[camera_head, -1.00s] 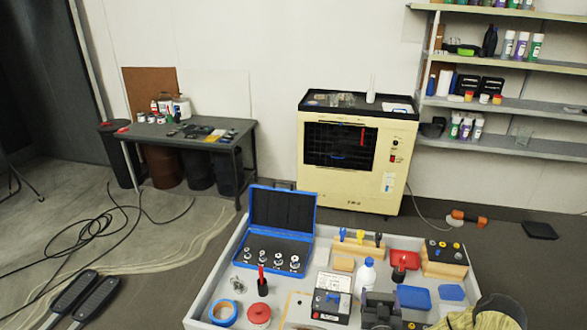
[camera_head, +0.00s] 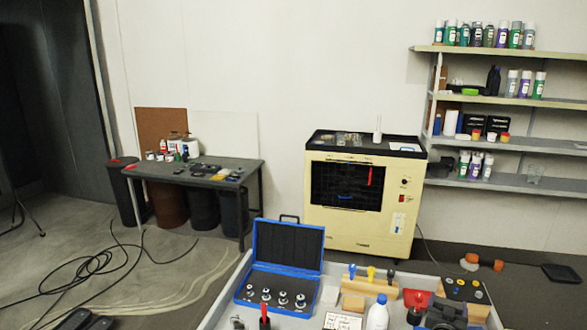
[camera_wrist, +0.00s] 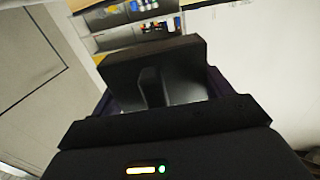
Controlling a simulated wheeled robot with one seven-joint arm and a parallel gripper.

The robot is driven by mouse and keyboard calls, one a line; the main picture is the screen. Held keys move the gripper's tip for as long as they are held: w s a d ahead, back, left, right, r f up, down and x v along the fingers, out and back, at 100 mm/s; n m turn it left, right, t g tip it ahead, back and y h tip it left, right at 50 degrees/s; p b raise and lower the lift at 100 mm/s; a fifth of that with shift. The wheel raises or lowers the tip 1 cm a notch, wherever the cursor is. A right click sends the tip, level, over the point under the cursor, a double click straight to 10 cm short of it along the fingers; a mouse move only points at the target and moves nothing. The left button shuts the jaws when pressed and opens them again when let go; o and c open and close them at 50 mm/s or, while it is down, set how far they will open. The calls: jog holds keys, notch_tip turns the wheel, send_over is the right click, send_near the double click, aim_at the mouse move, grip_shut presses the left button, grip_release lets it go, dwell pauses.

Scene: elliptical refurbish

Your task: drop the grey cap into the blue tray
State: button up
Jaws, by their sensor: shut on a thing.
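My gripper (camera_head: 443,314) shows dark at the bottom edge of the head view, over the right part of the grey workbench top. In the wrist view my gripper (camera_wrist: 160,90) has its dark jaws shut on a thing. Only a grey patch shows between the jaws, fitting the grey cap (camera_wrist: 186,93); its shape is mostly hidden. No flat blue tray shows clearly now; that part of the bench is below the head view or behind my gripper.
An open blue case (camera_head: 283,252) with several metal sockets stands on the bench. A white bottle (camera_head: 377,314), a wooden holder (camera_head: 362,286) and a red bin (camera_head: 413,297) are near my gripper. Behind are a cream cabinet (camera_head: 362,225), a dark table (camera_head: 215,178) and a shelf (camera_head: 500,101).

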notch_tip(320, 180, down, 6)
jog(key=b, duration=0.3)
jog(key=shift+b, duration=0.3)
jog(key=o, duration=1.7)
jog(key=shift+r, duration=0.15)
notch_tip(320, 180, up, 10)
jog(key=shift+f+b, duration=0.15)
jog(key=shift+b, duration=0.75)
